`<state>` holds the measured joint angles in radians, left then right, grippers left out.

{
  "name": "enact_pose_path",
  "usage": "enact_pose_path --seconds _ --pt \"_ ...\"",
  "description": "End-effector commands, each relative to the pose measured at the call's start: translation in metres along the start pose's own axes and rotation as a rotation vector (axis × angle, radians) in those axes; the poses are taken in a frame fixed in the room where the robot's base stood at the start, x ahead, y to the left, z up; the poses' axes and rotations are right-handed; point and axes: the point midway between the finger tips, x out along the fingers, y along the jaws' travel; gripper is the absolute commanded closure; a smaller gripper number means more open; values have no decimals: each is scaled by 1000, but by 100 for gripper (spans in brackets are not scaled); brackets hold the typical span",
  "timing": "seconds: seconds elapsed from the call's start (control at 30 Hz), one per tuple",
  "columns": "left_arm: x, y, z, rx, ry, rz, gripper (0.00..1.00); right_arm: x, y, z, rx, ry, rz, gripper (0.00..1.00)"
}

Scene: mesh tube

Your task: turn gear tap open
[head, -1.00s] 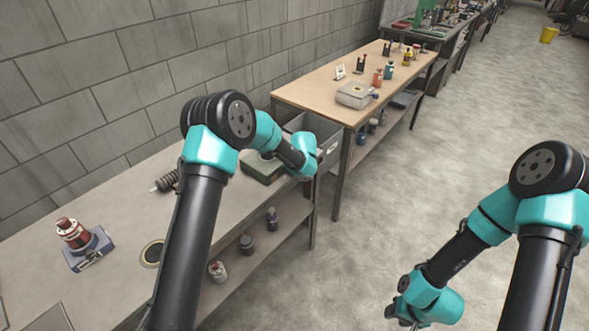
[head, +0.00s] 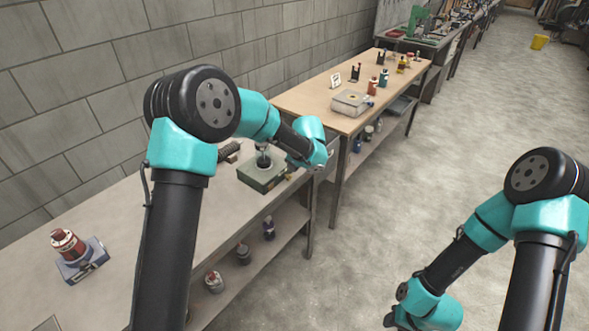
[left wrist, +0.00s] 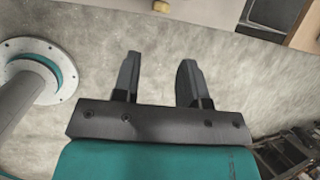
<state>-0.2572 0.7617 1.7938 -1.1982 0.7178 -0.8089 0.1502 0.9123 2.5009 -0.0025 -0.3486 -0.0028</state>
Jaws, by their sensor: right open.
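I cannot tell for sure which object is the gear tap. A grey-green box (head: 262,180) with a dark upright fitting (head: 263,157) on top stands at the far end of the near bench. A red and dark fitting (head: 67,244) sits on a blue-grey block (head: 84,268) at the near left of that bench. My left arm reaches over the bench, its wrist beside the grey-green box. My left gripper (left wrist: 160,75) is open and empty in the left wrist view, with floor behind its fingers. My right gripper (head: 391,321) is low over the floor, open, partly cut off by the frame.
The near bench (head: 120,230) is mostly clear, with a dark ribbed part (head: 229,150) near the wall. Several bottles stand on its lower shelf. A second bench (head: 300,97) beyond carries a pale box (head: 351,103) and small bottles. Floor is free to the right.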

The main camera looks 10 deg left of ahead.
Motion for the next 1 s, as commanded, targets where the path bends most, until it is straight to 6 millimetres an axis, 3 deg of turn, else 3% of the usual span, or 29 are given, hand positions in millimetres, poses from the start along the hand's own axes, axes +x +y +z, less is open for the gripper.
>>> enact_pose_path --seconds 0.1,0.3,0.77,1.0 --pt "-22 0 0 0 -1 -2 61 0 0 0 0 0 0 57" --pt "-40 0 0 1 0 -1 61 0 0 0 0 0 0 57" --pt "-42 -2 1 2 -6 5 61 0 0 0 0 0 0 57" --pt "-33 -30 10 28 -61 83 61 0 0 0 0 0 0 57"
